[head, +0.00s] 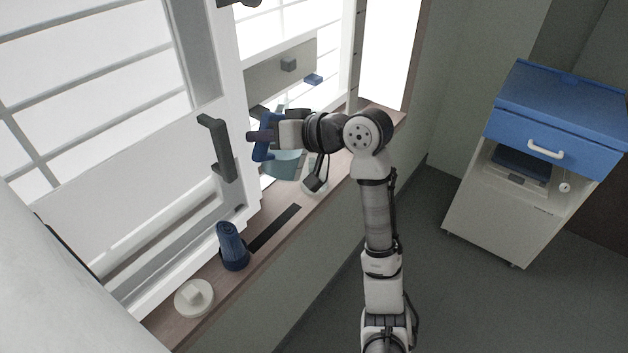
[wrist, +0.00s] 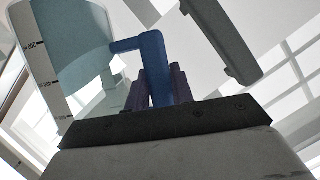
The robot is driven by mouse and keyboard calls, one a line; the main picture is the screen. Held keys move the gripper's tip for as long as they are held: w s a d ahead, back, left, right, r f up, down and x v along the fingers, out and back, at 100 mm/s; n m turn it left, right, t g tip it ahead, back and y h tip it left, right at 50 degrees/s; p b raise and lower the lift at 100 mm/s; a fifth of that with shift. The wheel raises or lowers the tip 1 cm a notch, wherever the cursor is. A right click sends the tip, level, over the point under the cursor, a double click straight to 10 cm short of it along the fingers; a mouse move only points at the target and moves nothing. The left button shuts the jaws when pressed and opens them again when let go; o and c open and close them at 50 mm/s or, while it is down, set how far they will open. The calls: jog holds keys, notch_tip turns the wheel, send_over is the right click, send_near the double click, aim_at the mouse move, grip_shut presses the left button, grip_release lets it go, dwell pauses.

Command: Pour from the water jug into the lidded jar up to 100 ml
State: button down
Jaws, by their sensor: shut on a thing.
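My gripper (head: 264,138) is shut on the blue handle of the water jug (head: 283,165), above the window sill. In the wrist view the fingers (wrist: 160,88) close around the handle (wrist: 151,62). The clear jug (wrist: 80,45) shows dark scale marks and blue-tinted water. It looks somewhat tilted; no stream of water is visible. A white round lid-like piece with a knob (head: 194,298) lies at the near end of the sill. A pale container (head: 314,166) stands partly hidden behind my arm; I cannot tell whether it is the jar.
A ribbed dark-blue container (head: 232,246) stands on the narrow sill (head: 215,270), beside a black strip (head: 274,228). The window frame with its grey handle (head: 215,148) is close left of my gripper. A blue-topped cabinet (head: 540,165) stands at right, with open floor before it.

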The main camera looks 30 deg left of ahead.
aim_at(275, 118)
jog(key=shift+w+r+m+p, duration=0.15)
jog(key=shift+r+m+p, duration=0.4)
jog(key=shift+p, duration=1.05)
jog(key=shift+w+r+m+g+y+p, duration=0.35)
jog(key=shift+m+g+p, duration=0.25)
jog(key=shift+p, duration=0.8)
dwell(0.7)
jog(key=shift+w+d+r+m+g+y+p, duration=0.15)
jog(key=shift+w+m+g+p, duration=0.15)
jog(key=shift+p, duration=0.25)
jog(key=shift+w+a+m+g+y+p, duration=0.15)
jog(key=shift+m+p, duration=0.2)
jog(key=shift+p, duration=0.2)
dwell(0.6)
jog(key=shift+w+d, duration=0.1)
jog(key=shift+w, duration=0.15)
dwell(0.3)
jog(key=shift+m, duration=0.3)
jog(key=shift+w, duration=0.2)
jog(key=shift+w+m+g, duration=0.2)
jog(key=shift+m+g, duration=0.05)
jog(key=shift+m, duration=0.05)
dwell(1.2)
